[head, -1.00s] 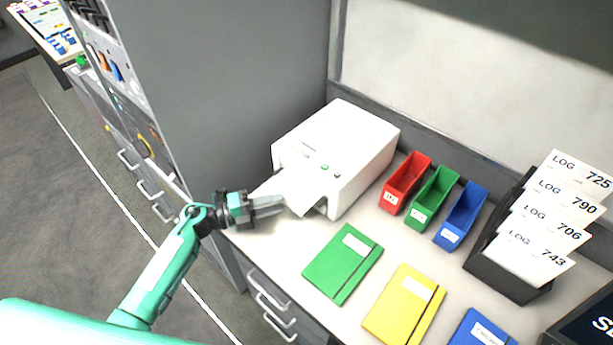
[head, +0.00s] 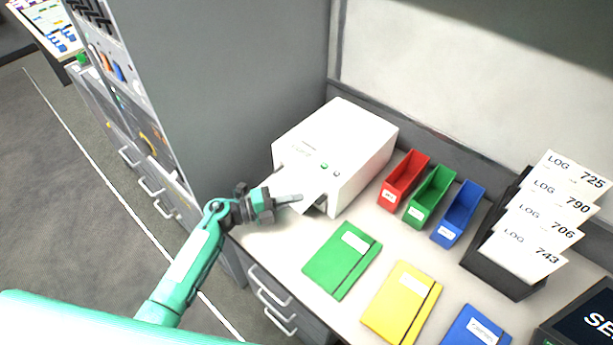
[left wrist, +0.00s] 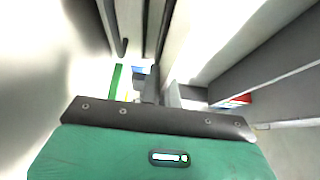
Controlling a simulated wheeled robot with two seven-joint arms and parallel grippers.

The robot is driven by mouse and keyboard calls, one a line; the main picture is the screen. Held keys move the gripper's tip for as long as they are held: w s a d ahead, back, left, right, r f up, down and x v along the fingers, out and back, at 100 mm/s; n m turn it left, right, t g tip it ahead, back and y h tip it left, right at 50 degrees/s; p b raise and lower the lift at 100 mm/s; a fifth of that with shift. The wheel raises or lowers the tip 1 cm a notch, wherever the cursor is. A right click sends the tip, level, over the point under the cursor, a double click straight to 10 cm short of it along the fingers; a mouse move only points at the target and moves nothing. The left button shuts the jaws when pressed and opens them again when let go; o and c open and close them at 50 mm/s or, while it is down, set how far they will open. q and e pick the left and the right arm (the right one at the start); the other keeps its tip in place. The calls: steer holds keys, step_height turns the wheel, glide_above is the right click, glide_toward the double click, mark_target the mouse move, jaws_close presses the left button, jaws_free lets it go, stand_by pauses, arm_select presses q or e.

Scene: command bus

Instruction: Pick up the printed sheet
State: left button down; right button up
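The white printed sheet (head: 291,181) sticks out of the front slot of the white printer (head: 345,145) on the desk in the head view. My left gripper (head: 296,198) is at the sheet's front part, its fingers pointing right toward the printer. The fingers overlap the sheet in the picture, and I cannot tell whether they touch it or whether there is a gap between them. The left wrist view shows dark finger parts (left wrist: 150,88) close up, and the sheet cannot be made out clearly there. My right gripper is not in view.
Red (head: 404,181), green (head: 430,196) and blue (head: 459,214) bins stand right of the printer. Green (head: 338,262) and yellow (head: 396,305) notebooks lie in front. A black rack (head: 497,262) holds LOG cards at right. A tall grey panel (head: 235,90) rises left of the printer.

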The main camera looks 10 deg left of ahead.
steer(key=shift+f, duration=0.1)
